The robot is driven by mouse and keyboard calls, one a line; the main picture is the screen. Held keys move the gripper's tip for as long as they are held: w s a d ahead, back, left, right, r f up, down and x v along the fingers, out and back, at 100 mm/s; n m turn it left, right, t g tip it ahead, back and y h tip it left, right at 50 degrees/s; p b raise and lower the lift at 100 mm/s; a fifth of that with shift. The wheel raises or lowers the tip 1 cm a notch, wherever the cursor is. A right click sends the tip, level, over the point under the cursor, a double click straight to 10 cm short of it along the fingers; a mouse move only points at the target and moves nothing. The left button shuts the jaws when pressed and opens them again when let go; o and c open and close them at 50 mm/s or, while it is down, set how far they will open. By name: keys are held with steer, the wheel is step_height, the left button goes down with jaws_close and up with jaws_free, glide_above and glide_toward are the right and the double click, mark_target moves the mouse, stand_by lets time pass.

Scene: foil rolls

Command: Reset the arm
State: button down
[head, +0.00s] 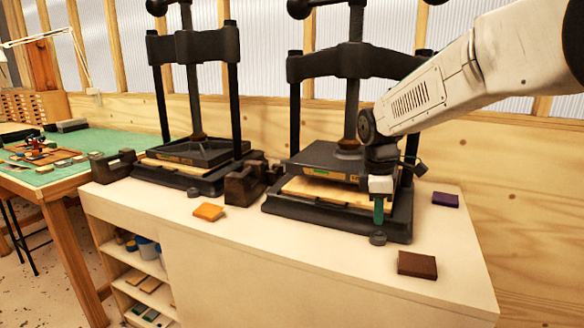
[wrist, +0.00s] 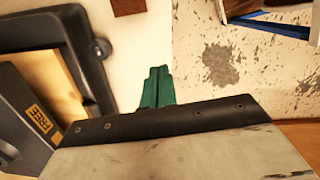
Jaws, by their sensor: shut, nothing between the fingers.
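My gripper (head: 379,212) is in front of the right-hand press, with its green fingers pointing down near the press's front right corner. The fingers are together with nothing between them. In the wrist view the green fingers (wrist: 157,88) show closed over the pale bench top. My white arm reaches in from the upper right of the head view and partly hides the right press (head: 335,160). Whether the fingertips touch the press base or hang in front of it I cannot tell.
A second press (head: 192,150) stands to the left. On the bench top (head: 300,270) lie an orange block (head: 209,211), a brown block (head: 417,265) and a purple block (head: 446,200). A green-topped table (head: 95,150) stands at the far left. The bench front is mostly clear.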

steer(key=s+d+r+m, duration=0.1)
steer(key=s+d+m, duration=0.2)
steer(key=s, duration=1.4)
steer(key=s+d+r+m+t+y, duration=0.1)
steer(key=s+d+m, duration=0.2)
steer(key=s+m, duration=0.9)
steer(key=s, duration=0.5)
steer(key=shift+r, duration=0.2)
